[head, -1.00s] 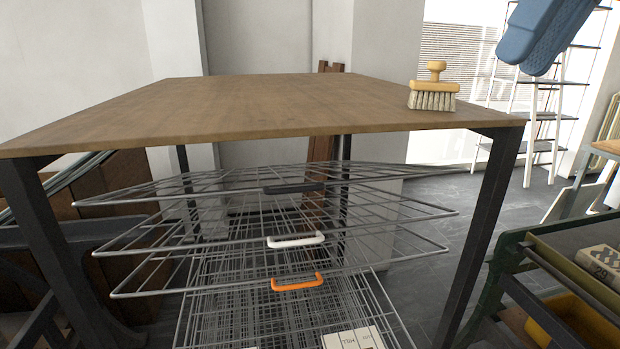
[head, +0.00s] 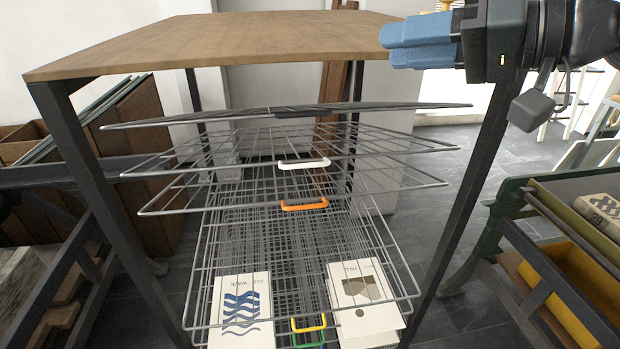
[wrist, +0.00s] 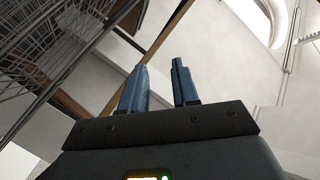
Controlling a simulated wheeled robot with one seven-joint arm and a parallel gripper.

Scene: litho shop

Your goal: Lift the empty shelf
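A rack of wire shelves stands under a wooden tabletop (head: 250,35). The top shelf has a black handle (head: 308,113) and shows almost edge-on. Below it are a shelf with a white handle (head: 304,164) and one with an orange handle (head: 304,205). I see nothing lying on these three. The shelf with a yellow handle (head: 308,323) appears to bear two prints, one marked WAVE (head: 240,310) and one marked HILL (head: 365,295). My gripper (head: 395,45) points left at the tabletop's right front corner, above and right of the handles. Its blue fingers are apart and empty in the wrist view (wrist: 160,85).
A yellow brush (head: 444,5) is mostly hidden behind my gripper. Dark table legs (head: 95,180) flank the shelves. A green-framed unit (head: 500,215) with a yellow tray stands at the right, a dark frame (head: 60,265) at the left. A green handle (head: 310,345) shows lowest.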

